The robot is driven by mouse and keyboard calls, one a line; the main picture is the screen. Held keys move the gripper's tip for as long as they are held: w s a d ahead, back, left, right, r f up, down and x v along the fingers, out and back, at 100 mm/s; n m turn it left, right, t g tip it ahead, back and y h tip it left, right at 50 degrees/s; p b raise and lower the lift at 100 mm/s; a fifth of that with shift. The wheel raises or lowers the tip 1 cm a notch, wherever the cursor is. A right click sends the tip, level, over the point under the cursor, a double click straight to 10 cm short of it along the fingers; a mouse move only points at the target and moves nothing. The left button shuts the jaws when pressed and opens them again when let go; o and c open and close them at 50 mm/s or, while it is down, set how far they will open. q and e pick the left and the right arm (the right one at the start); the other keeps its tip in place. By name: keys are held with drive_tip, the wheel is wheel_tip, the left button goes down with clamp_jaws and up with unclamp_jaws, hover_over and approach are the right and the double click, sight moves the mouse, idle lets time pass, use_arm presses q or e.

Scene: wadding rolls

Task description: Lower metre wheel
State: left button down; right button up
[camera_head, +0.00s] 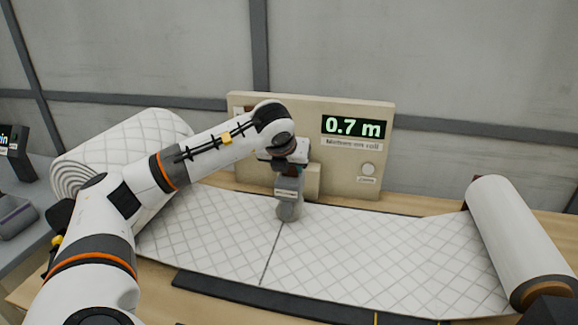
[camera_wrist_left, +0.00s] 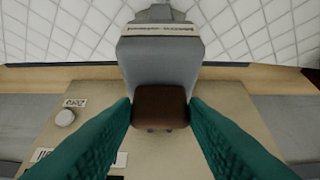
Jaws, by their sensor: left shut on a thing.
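The metre wheel's grey arm (camera_head: 289,190) stands in front of the beige panel, its rounded lower end (camera_head: 289,211) at the quilted wadding sheet (camera_head: 370,245). I cannot tell for sure whether it touches the sheet. In the left wrist view the grey arm (camera_wrist_left: 160,62) carries a pale label and a brown handle (camera_wrist_left: 160,106). My left gripper (camera_head: 287,168) is shut on this handle, with a green finger on each side (camera_wrist_left: 160,112). The gripper and forearm hide part of the panel behind. My right gripper is not in view.
The beige panel (camera_head: 240,125) has a display (camera_head: 354,127) reading 0.7 m and a round white button (camera_head: 368,169). A thick wadding roll (camera_head: 110,140) lies at left, a white roll (camera_head: 515,235) at right. A dark slot or line (camera_head: 270,255) crosses the sheet.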

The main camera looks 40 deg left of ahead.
use_arm(q)
drive_tip(key=shift+s+d+f, duration=0.15)
drive_tip(key=shift+d+f, duration=0.1)
drive_tip(key=shift+f, duration=0.35)
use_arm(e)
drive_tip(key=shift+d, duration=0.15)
use_arm(q)
drive_tip(key=c, duration=1)
unclamp_jaws()
drive_tip(key=shift+c, duration=0.2)
drive_tip(key=shift+o, duration=1)
drive_tip(key=shift+s+r, duration=0.1)
drive_tip(key=shift+r, duration=0.05)
drive_tip(key=shift+a+r, duration=0.1)
drive_tip(key=shift+r, duration=0.05)
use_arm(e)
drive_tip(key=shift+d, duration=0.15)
use_arm(q)
drive_tip(key=shift+r, duration=0.2)
drive_tip(key=v, duration=1.1)
drive_tip(key=shift+s+r, duration=0.2)
drive_tip(key=shift+s, duration=0.05)
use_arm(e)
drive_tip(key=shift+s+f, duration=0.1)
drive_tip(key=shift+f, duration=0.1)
